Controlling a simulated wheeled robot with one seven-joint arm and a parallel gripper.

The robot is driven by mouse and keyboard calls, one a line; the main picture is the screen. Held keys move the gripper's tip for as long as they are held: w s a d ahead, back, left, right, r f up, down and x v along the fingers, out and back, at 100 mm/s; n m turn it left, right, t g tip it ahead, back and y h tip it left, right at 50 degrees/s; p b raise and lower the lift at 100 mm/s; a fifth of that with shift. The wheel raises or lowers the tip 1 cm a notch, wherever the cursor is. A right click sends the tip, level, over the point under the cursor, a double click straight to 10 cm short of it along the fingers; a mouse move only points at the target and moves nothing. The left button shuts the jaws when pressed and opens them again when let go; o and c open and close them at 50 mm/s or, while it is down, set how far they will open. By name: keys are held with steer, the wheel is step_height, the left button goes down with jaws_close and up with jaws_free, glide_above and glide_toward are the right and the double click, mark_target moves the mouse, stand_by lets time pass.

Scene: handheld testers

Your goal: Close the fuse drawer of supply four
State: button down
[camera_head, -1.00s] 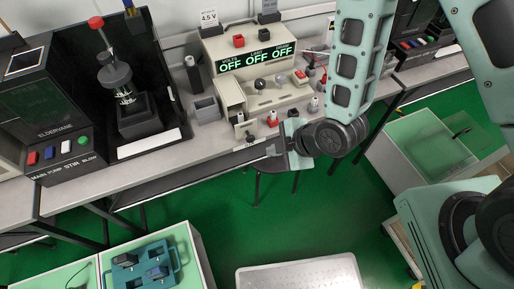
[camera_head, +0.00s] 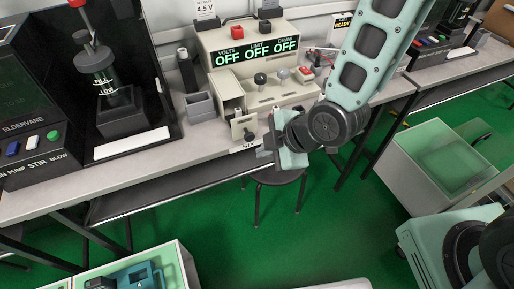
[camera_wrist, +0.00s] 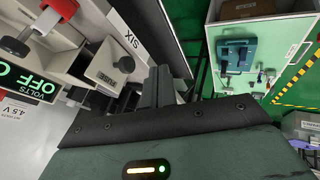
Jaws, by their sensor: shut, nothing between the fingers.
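The beige power supply (camera_head: 265,95) stands on the bench, its display reading OFF three times. Its fuse drawer (camera_head: 243,127) sticks out at the lower left of its front, open, with a dark knob on its face. In the wrist view the drawer face (camera_wrist: 108,68), marked FUSE, lies left of my fingers. My gripper (camera_head: 266,148) is shut and empty, just right of and slightly below the drawer face in the head view. My fingers (camera_wrist: 160,85) also show in the wrist view; I see no clear contact with the drawer. A bench-edge label (camera_head: 246,144) reads SIX.
A grey open bin (camera_head: 200,106) stands left of the supply, and a dark stirring station (camera_head: 110,90) farther left. A stool (camera_head: 275,178) stands under the bench edge below my gripper. A pale open-topped cabinet (camera_head: 430,165) is at the right.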

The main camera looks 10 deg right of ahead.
mark_target(245, 117)
steer(key=shift+w+a+f+b, duration=0.15)
steer(key=shift+w+a, duration=0.1)
steer(key=shift+w, duration=0.45)
steer(key=shift+w+a+f+b, duration=0.1)
steer(key=shift+w+a+f, duration=0.1)
steer(key=shift+w, duration=0.5)
steer(key=shift+w+a+f+b, duration=0.1)
steer(key=shift+w+a, duration=0.15)
steer(key=shift+w, duration=0.45)
steer(key=w, duration=0.2)
steer(key=w+a, duration=0.1)
steer(key=w, duration=0.2)
steer(key=w+a, duration=0.1)
steer(key=w, duration=0.2)
steer(key=shift+a, duration=0.1)
